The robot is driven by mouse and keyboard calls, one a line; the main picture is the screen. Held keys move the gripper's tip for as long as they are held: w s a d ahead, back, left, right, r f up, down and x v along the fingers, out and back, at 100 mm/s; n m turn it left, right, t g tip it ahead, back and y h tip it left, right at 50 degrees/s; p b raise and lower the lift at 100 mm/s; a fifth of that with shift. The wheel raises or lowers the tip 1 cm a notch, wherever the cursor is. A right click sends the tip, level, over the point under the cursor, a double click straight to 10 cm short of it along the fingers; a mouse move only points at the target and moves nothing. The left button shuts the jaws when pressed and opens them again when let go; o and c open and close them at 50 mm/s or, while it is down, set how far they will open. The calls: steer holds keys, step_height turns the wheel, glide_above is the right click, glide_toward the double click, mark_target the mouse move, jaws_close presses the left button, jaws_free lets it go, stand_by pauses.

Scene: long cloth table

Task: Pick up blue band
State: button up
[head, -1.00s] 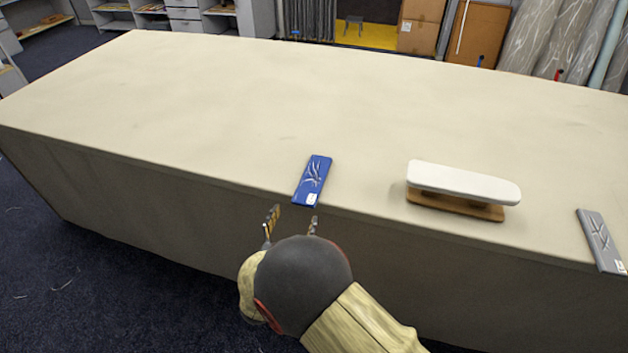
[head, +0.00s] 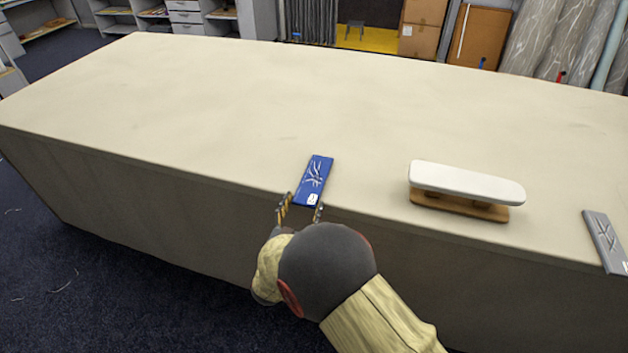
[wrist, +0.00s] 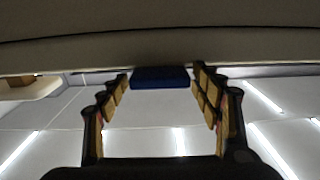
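The blue band (head: 314,180) is a flat blue packet with a pale leaf-like print and a white label. It lies on the table near its front edge. My gripper (head: 301,206) is open, with one finger on each side of the packet's near end in the head view. In the wrist view the packet's blue end (wrist: 160,78) shows between and beyond the two open fingers (wrist: 160,92). I cannot tell whether either finger touches it.
The cloth-covered table (head: 180,110) is clear to the left and behind the packet. A white-topped sleeve board with a brown base (head: 462,190) stands to the right. A grey packet (head: 605,240) lies at the far right near the edge.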

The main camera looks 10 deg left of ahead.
steer(key=c, duration=0.8)
steer(key=shift+r, duration=0.15)
